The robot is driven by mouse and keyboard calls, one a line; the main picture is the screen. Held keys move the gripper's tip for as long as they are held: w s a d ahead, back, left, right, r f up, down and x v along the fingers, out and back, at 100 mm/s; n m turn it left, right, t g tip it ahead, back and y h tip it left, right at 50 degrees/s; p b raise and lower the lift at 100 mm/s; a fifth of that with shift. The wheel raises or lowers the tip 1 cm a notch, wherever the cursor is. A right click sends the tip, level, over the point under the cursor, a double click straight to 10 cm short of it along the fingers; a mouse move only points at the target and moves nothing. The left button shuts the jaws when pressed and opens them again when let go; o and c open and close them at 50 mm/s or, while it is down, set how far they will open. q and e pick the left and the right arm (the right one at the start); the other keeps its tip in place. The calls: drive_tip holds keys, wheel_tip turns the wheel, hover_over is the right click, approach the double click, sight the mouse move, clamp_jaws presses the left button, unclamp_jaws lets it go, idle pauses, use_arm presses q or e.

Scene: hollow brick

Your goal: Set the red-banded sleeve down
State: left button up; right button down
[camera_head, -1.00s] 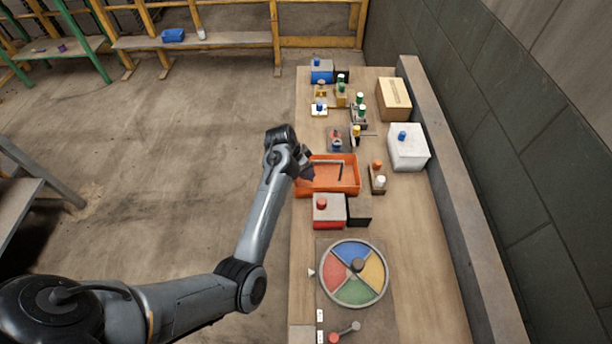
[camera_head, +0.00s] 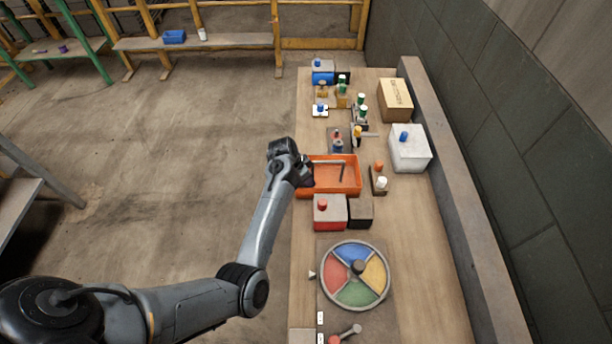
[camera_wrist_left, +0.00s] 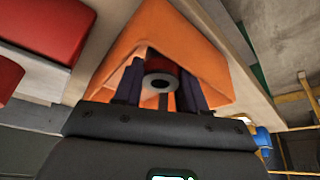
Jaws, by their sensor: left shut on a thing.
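My left gripper (camera_head: 308,174) is at the left end of the orange tray (camera_head: 330,189). In the left wrist view, the gripper's dark fingers (camera_wrist_left: 160,88) are shut on the red-banded sleeve (camera_wrist_left: 160,82). The sleeve shows a grey ring-shaped end with a dark hole and some red beside it. The tray (camera_wrist_left: 165,28) lies behind the fingers in that view. The sleeve is hidden by the gripper in the head view. I cannot tell whether it touches the tray. My right gripper is not in view.
The tray holds a thin dark bar (camera_head: 341,172). A red-fronted box (camera_head: 329,213) stands close on the near side. A small block with a white knob (camera_head: 381,184) is to the right. A coloured wheel (camera_head: 355,274) lies nearer. Several small fixtures stand beyond the tray.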

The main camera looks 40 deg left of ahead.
use_arm(q)
drive_tip(key=o, duration=0.8)
drive_tip(key=shift+f, duration=0.1)
drive_tip(key=p+v, duration=0.3)
drive_tip(key=v, duration=0.9)
drive_tip(key=shift+n+g+y, duration=0.3)
drive_tip(key=shift+n+y, duration=0.3)
drive_tip(key=shift+n, duration=0.2)
drive_tip(key=s+d, duration=0.6)
drive_tip(key=s, duration=0.3)
drive_tip(key=s+d+f, duration=0.1)
drive_tip(key=s+d, duration=0.4)
drive_tip(key=s, duration=0.4)
drive_tip(key=s+d+f, duration=0.1)
drive_tip(key=s+d, duration=0.5)
drive_tip(key=s, duration=0.3)
drive_tip(key=shift+d+f, duration=0.1)
drive_tip(key=shift+d, duration=0.2)
